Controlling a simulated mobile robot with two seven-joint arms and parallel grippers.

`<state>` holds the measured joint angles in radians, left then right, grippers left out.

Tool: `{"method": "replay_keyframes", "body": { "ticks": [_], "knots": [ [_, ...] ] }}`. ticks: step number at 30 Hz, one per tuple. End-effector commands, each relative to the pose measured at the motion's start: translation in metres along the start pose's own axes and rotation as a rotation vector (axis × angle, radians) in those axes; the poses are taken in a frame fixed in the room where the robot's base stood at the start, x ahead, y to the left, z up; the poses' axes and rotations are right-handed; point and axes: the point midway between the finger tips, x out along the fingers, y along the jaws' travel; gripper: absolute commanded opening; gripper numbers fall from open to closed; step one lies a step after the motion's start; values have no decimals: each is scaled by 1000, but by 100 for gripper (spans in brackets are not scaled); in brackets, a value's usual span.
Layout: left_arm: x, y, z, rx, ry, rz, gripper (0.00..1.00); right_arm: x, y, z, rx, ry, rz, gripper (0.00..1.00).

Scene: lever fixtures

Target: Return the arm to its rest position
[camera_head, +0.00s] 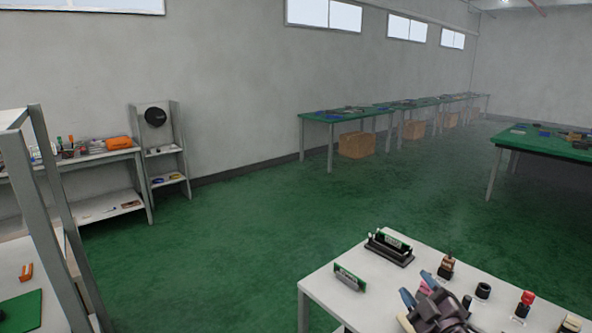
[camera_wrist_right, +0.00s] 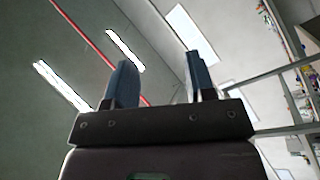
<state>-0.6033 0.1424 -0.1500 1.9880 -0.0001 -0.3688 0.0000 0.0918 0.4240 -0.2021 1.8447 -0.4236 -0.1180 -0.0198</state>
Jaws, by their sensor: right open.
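My right gripper (camera_head: 416,290) is in the lower right of the head view, over the white table (camera_head: 330,288). Its two blue fingers are apart with nothing between them. In the right wrist view the open fingers (camera_wrist_right: 160,65) point up toward the ceiling and windows, and the space between them is empty. The right wrist partly hides the table's front. My left gripper is not in view.
On the white table stand a black fixture (camera_head: 390,247), a small green board (camera_head: 349,277), a brown-and-black piece (camera_head: 446,267), a black ring (camera_head: 483,291) and a red-topped piece (camera_head: 524,302). A grey rack (camera_head: 62,215) stands at left. The green floor (camera_head: 230,250) between is clear.

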Motion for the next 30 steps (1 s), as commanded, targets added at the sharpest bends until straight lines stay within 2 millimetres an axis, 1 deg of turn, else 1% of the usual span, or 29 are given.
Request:
{"method": "replay_keyframes", "body": {
  "ticks": [1, 2, 3, 5, 6, 8, 9, 11, 12, 14, 15, 18, 21, 24, 27, 30],
  "knots": [
    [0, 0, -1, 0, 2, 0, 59, -21, -17, 15, 109, -84, -17, 50],
    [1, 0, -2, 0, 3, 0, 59, -32, -26, 23, 171, -131, -27, 50],
    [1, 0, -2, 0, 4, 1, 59, -49, -39, 33, 249, -194, -42, 50],
    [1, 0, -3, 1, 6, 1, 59, -74, -58, 45, 360, -278, -63, 50],
    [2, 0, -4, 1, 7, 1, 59, -91, -71, 52, 428, -331, -76, 50],
    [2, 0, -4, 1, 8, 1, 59, -118, -89, 60, 518, -401, -93, 50],
    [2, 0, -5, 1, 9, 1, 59, -135, -100, 64, 570, -442, -101, 50],
    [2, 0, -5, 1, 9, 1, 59, -161, -114, 68, 638, -493, -106, 50],
    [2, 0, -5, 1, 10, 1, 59, -178, -123, 70, 677, -523, -105, 50],
    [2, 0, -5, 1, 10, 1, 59, -203, -135, 74, 716, -569, -104, 50],
    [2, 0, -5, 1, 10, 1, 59, -220, -142, 77, 732, -600, -102, 50],
    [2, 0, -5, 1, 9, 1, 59, -257, -159, 83, 762, -675, -101, 50],
    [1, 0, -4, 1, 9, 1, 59, -285, -170, 87, 779, -730, -104, 50],
    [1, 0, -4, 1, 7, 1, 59, -301, -176, 89, 784, -760, -108, 50],
    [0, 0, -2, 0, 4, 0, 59, -308, -178, 90, 783, -771, -111, 50],
    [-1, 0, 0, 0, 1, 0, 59, -308, -178, 90, 783, -772, -112, 50]
  ]
}}
